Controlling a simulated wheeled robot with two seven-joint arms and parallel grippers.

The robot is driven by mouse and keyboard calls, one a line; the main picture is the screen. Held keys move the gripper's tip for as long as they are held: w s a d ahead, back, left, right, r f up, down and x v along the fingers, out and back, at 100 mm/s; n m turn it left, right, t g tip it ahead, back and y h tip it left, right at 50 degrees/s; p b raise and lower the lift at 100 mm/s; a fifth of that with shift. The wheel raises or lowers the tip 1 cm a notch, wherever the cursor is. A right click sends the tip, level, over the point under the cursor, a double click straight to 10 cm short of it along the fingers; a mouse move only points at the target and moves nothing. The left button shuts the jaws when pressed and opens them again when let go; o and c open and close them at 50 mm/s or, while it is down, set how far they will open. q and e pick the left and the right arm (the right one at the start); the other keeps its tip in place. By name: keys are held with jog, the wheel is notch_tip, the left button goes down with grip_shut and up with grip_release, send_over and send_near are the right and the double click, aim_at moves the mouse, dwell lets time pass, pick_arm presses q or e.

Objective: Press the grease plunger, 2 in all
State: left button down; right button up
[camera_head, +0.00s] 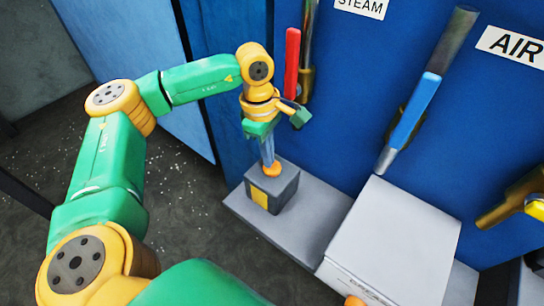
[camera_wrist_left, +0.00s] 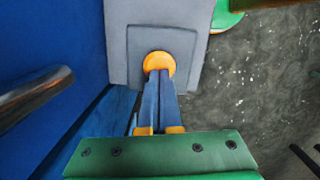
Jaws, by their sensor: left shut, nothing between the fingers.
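The plunger's round orange knob (camera_head: 271,170) sits on top of a small dark grey block (camera_head: 286,190) with a yellow patch on its front. My left gripper (camera_head: 268,160) points down over the knob, shut and empty, its blue fingertips at the knob. In the left wrist view the knob (camera_wrist_left: 158,61) shows just past the closed fingertips (camera_wrist_left: 158,74), which cover part of it. Whether they touch, and how far down the knob is, I cannot tell. My right gripper is not in view.
The block stands on a grey ledge (camera_head: 255,222). A large pale box (camera_head: 393,240) with partly readable lettering is to its right. Behind are blue panels with a red lever (camera_head: 292,62) and a blue lever (camera_head: 414,110). A yellow handle (camera_head: 535,207) is at the far right.

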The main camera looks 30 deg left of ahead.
pick_arm(q)
jog(key=shift+s+a+r+p, duration=0.1)
jog(key=shift+a+r+p, duration=0.15)
jog(key=shift+a, duration=0.4)
jog(key=shift+s+a+r+p, duration=0.1)
jog(key=shift+a+r, duration=0.2)
jog(key=shift+a, duration=0.3)
jog(key=shift+w+a+f, duration=0.1)
jog(key=shift+a+f, duration=0.05)
jog(key=shift+a, duration=0.25)
notch_tip(320, 180, up, 7)
jog(key=shift+a+b, duration=0.35)
jog(key=shift+b, duration=0.1)
jog(key=d+r+p, duration=0.1)
jog(key=p, duration=0.3)
jog(key=d+r+p, duration=0.2)
jog(key=p, duration=0.3)
jog(key=shift+w+d+r, duration=0.1)
jog(key=shift+d+r, duration=0.05)
jog(key=shift+r, duration=0.1)
jog(key=shift+f, duration=0.1)
